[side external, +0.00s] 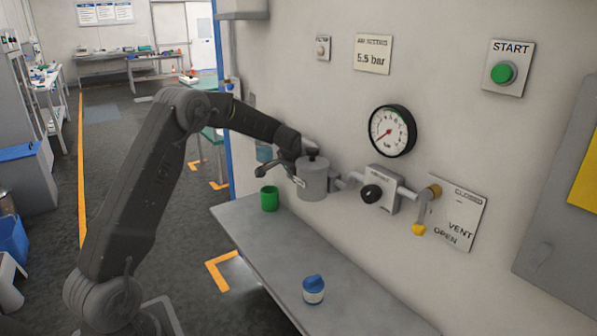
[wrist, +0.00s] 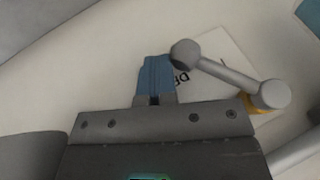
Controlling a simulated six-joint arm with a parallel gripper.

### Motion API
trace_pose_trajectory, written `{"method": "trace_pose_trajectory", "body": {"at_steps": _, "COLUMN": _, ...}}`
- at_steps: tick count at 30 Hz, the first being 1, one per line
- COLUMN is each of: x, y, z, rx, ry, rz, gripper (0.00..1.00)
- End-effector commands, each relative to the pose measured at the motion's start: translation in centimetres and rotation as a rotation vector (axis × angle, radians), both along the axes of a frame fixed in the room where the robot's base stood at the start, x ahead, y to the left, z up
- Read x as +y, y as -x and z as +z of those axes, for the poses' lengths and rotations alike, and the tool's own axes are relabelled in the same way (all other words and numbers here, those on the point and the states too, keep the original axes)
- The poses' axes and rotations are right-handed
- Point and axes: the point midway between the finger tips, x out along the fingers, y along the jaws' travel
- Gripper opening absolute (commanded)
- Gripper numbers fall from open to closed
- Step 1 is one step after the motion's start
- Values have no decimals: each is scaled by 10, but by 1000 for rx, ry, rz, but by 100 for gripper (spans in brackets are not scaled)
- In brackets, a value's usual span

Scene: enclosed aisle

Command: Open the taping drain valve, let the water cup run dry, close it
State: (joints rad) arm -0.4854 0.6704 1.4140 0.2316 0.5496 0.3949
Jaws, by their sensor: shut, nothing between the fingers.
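In the wrist view, my gripper (wrist: 156,60) has its two blue fingers together and empty. A grey lever (wrist: 228,74) with a round knob at one end is just right of the fingertips; its other end meets an orange collar (wrist: 266,106). I cannot tell whether the fingers touch the knob. A pale placard (wrist: 222,52), with lettering starting "DR", is on the wall behind the lever. In the side view, my arm's end is by a grey canister (side external: 313,180) on the wall piping. The fingers are hard to make out there. No water level is visible.
A green cup (side external: 269,199) and a blue-topped white container (side external: 313,290) stand on the grey shelf (side external: 262,240). Right of the canister are a black knob (side external: 371,194), a gauge (side external: 391,131) and a yellow-ended vent valve (side external: 419,229). A green start button (side external: 503,73) is higher up.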

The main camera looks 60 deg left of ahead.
Motion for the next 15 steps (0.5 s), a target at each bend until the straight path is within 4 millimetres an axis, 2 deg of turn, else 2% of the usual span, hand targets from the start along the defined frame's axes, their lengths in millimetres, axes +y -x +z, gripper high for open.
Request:
{"method": "trace_pose_trajectory", "body": {"at_steps": 4, "x": 7, "y": 0, "z": -9, "rx": 0, "ry": -107, "rz": 1, "gripper": 0}}
{"method": "trace_pose_trajectory", "body": {"at_steps": 15, "x": 24, "y": 0, "z": -21, "rx": -1, "ry": -99, "rz": 3, "gripper": 0}}
